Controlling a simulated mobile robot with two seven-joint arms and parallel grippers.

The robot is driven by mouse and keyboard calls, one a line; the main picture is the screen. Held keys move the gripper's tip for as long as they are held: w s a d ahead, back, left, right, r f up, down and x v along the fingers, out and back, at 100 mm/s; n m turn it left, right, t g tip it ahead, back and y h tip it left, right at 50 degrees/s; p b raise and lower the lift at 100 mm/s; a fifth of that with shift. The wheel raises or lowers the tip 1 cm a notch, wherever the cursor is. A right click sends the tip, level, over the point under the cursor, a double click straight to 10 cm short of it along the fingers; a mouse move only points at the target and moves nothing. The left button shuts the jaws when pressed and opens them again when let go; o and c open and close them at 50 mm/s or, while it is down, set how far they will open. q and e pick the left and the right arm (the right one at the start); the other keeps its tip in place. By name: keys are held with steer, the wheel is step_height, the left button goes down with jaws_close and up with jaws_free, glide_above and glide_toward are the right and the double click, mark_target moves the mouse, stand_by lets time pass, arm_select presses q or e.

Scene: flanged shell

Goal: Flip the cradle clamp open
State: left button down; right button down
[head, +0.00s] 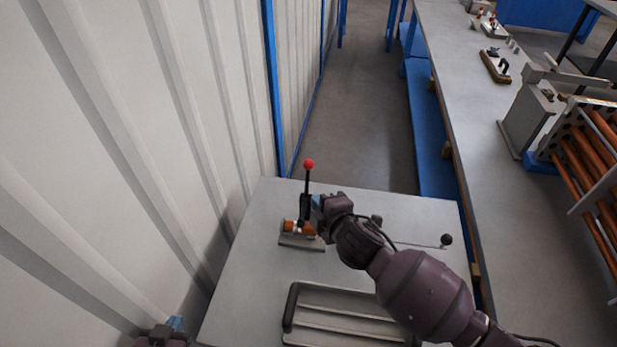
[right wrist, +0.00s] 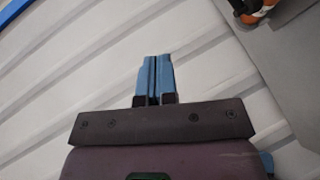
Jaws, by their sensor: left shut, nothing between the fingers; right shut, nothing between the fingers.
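The cradle clamp (head: 302,240) stands on the near grey table, with a pale base plate and an orange-and-white part. Its black lever (head: 308,182) points upright and ends in a red ball. My right gripper (head: 316,203) is shut and empty, beside the lever on its right; I cannot tell whether they touch. In the right wrist view its blue fingers (right wrist: 155,78) are pressed together in front of the ribbed wall, and an orange-and-black part of the clamp (right wrist: 255,10) shows at the top right corner. My left gripper (head: 175,323) is shut and empty at the bottom left edge.
A grey tray with a dark rim (head: 289,308) lies nearer on the table. A thin rod with a black ball (head: 446,240) lies right of my right arm. A ribbed white wall (head: 130,130) closes off the left. A long bench (head: 470,100) runs along the right.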

steer(key=shift+w+d+f+x, duration=0.15)
steer(key=shift+d+x, duration=0.3)
steer(key=shift+x, duration=1.65)
steer(key=shift+w+d+x, duration=0.2)
steer(key=shift+d+x, duration=0.2)
steer(key=shift+x, duration=1.75)
steer(key=shift+w+d+f+x, duration=0.15)
steer(key=shift+d+x, duration=0.3)
steer(key=shift+x, duration=1.65)
steer(key=shift+w, duration=0.2)
